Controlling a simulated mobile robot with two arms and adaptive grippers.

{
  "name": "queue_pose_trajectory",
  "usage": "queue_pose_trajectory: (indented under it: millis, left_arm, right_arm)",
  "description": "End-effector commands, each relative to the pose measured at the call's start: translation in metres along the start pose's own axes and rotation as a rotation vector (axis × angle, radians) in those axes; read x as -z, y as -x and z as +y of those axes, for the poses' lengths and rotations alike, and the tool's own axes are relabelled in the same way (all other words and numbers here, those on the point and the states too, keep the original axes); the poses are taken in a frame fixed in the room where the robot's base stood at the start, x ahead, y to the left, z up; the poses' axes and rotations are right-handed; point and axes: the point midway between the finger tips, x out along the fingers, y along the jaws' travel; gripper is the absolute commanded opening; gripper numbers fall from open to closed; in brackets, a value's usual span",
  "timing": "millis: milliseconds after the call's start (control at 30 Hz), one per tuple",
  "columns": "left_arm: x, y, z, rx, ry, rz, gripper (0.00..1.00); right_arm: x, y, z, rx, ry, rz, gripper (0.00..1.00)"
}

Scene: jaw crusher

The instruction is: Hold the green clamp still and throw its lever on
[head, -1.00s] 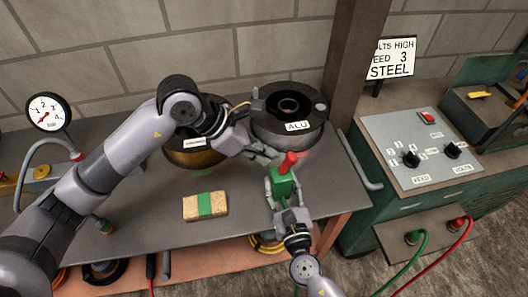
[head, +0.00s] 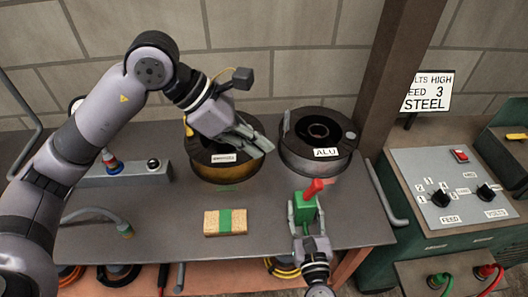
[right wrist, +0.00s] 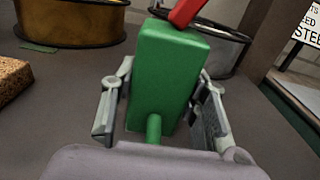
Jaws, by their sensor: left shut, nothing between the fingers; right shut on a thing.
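The green clamp (head: 306,211) stands at the front right of the grey bench top. My right gripper (head: 306,220) is shut on it, with one finger on each side of the green body (right wrist: 165,78) in the right wrist view. The clamp's red lever (head: 316,188) leans up and to the right from its top. In the right wrist view the lever (right wrist: 187,10) is cut off by the upper edge. My left gripper (head: 262,144) is shut and empty, above the brass-coloured spool and apart from the lever.
The brass-coloured spool (head: 212,172) and the ALU spool (head: 318,168) stand behind the clamp. A wooden block with a green band (head: 226,222) lies to its left. A post (head: 385,95) and the welder panel (head: 450,185) are to the right.

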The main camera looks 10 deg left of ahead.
Motion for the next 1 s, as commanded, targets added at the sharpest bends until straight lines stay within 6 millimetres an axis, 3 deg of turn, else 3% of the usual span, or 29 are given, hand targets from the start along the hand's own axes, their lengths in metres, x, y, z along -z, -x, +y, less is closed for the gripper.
queue_pose_trajectory:
  millis: [400, 433, 767, 1000]
  left_arm:
    - [-0.0005, 0.0016, -0.0001, 0.001, 0.000, 0.000, 0.00]
    - [-0.0005, 0.0016, -0.0001, 0.001, 0.000, 0.000, 0.00]
    - [-0.0006, 0.0014, -0.0001, 0.001, 0.000, 0.000, 0.00]
    - [-0.0006, 0.0014, -0.0001, 0.001, 0.000, 0.000, 0.00]
  right_arm:
    - [0.0006, 0.0004, 0.0009, -0.002, -0.001, 0.002, 0.00]
    - [0.0006, 0.0004, 0.0009, -0.002, -0.001, 0.002, 0.43]
    - [0.0003, 0.0002, 0.0004, -0.001, 0.000, 0.001, 0.65]
    - [0.0001, 0.0001, 0.0002, -0.001, 0.000, 0.000, 0.65]
